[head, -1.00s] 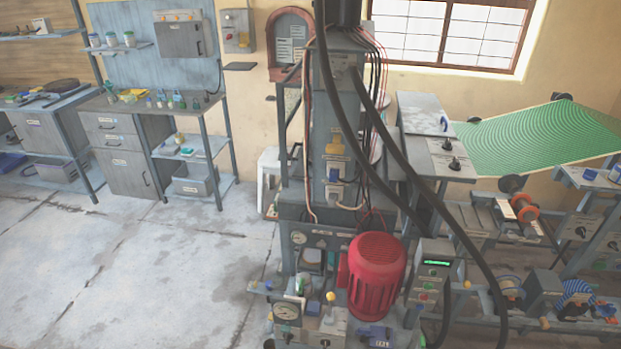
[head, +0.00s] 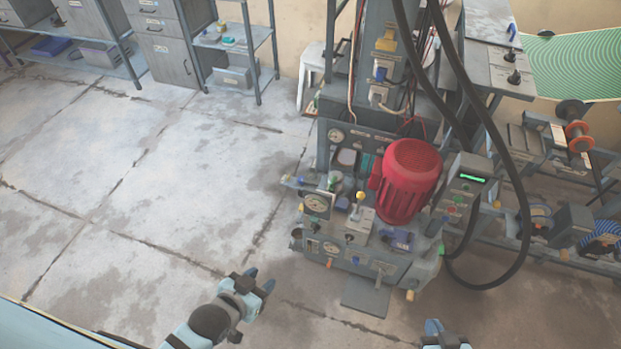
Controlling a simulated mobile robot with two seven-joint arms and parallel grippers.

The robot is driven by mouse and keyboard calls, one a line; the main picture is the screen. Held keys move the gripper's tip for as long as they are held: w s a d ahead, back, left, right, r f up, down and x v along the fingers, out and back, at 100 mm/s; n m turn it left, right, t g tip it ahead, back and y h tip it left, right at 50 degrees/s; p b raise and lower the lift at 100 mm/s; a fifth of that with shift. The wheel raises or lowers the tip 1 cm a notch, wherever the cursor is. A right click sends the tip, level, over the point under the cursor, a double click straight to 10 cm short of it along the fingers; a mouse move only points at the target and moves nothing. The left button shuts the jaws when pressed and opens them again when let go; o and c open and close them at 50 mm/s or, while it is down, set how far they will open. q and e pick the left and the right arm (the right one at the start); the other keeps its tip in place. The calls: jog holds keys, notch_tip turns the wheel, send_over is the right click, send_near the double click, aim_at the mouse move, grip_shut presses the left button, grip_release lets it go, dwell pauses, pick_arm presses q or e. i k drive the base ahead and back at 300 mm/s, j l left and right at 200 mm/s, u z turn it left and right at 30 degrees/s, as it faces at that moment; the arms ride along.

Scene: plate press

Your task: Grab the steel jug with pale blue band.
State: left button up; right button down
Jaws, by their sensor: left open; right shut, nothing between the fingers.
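I cannot make out a steel jug with a pale blue band in the head view; small items on the press are too small or partly hidden to tell. My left gripper (head: 260,280) is over the floor at the lower middle, open and empty, apart from the press. My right gripper (head: 433,327) shows only in part at the bottom edge, right of centre, shut with nothing held.
The grey press (head: 352,248) with gauges and levers stands right of centre, carrying a red motor (head: 408,180). Thick black hoses (head: 488,284) loop at its right. A metal shelf (head: 225,40) stands at the back. The floor (head: 130,200) at left is clear.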

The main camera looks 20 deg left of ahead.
aim_at(297, 242)
jog(key=j+z, duration=0.15)
jog(key=z, duration=0.35)
jog(key=j+z, duration=0.3)
jog(key=j, duration=0.2)
jog(key=j+z, duration=0.3)
jog(key=j, duration=0.65)
jog(key=k+j, duration=0.15)
jog(key=j, duration=0.25)
jog(key=j+z, duration=0.1)
jog(key=j, duration=0.3)
jog(key=k+j, duration=0.15)
jog(key=j, duration=0.2)
